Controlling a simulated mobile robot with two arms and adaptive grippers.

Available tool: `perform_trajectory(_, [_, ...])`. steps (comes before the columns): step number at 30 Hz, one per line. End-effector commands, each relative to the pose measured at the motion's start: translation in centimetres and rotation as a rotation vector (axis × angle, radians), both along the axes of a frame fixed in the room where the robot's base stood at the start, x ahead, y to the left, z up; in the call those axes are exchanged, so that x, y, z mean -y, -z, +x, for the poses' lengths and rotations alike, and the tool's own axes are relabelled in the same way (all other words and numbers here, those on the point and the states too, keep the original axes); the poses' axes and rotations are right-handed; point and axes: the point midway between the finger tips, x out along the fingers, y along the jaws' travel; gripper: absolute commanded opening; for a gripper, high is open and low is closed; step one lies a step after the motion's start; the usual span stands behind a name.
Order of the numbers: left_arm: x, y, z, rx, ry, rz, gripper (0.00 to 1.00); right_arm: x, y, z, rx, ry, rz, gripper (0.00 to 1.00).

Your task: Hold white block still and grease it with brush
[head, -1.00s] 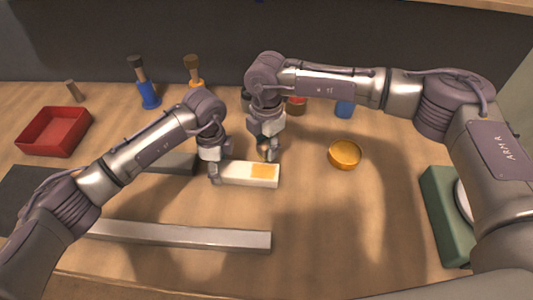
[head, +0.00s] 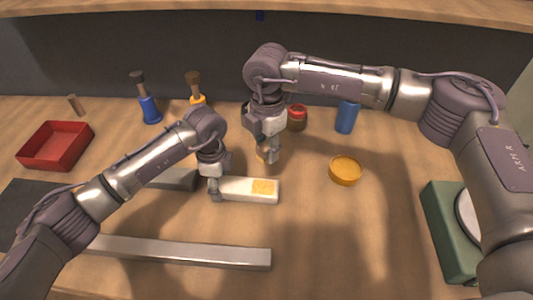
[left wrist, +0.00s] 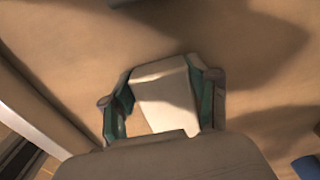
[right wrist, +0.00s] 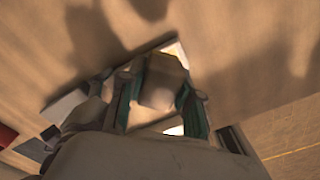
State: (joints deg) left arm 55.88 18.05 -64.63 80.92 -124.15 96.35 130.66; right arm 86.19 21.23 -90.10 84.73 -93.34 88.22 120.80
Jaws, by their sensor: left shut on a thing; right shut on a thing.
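The white block (head: 238,189) lies on the table with a yellow-orange grease patch (head: 265,187) on its right part. My left gripper (head: 214,190) is shut on the block's left end; the left wrist view shows the block (left wrist: 165,95) between the fingers. My right gripper (head: 268,158) is just behind the block's right part, shut on the brush (head: 262,154), which is mostly hidden by the fingers.
An orange dish (head: 345,172) stands right of the block. A long metal bar (head: 180,252) lies in front. A red tray (head: 55,147), blue-based brush (head: 150,108), blue cylinder (head: 346,118) and red-topped jar (head: 297,118) stand behind. A green scale-like device (head: 448,230) is at right.

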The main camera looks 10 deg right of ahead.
Motion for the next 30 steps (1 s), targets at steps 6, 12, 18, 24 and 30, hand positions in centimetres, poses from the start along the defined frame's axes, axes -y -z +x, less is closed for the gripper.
perform_trajectory(6, [0.0, 0.0, 0.0, 0.0, -0.001, 0.001, 0.78, 0.0, 0.0, 0.0, 0.0, 0.0, 0.0, 0.01])
perform_trajectory(12, [0.0, 0.0, 0.0, 0.0, 0.0, 0.001, 0.89, 0.0, 0.0, 0.0, 0.0, 0.0, 0.0, 0.01])
perform_trajectory(18, [0.0, -0.1, 0.0, 0.0, 0.0, 0.0, 0.89, 0.0, 0.0, 0.0, 0.0, 0.0, 0.0, 0.01])
perform_trajectory(24, [0.0, -2.4, 0.1, 0.003, 0.001, -0.002, 0.89, 0.0, 0.0, 0.0, 0.0, -0.001, 0.0, 0.01])
perform_trajectory(30, [0.0, -6.7, 0.1, 0.004, 0.001, -0.001, 0.89, 0.0, 0.0, 0.0, 0.0, 0.0, 0.0, 0.01])
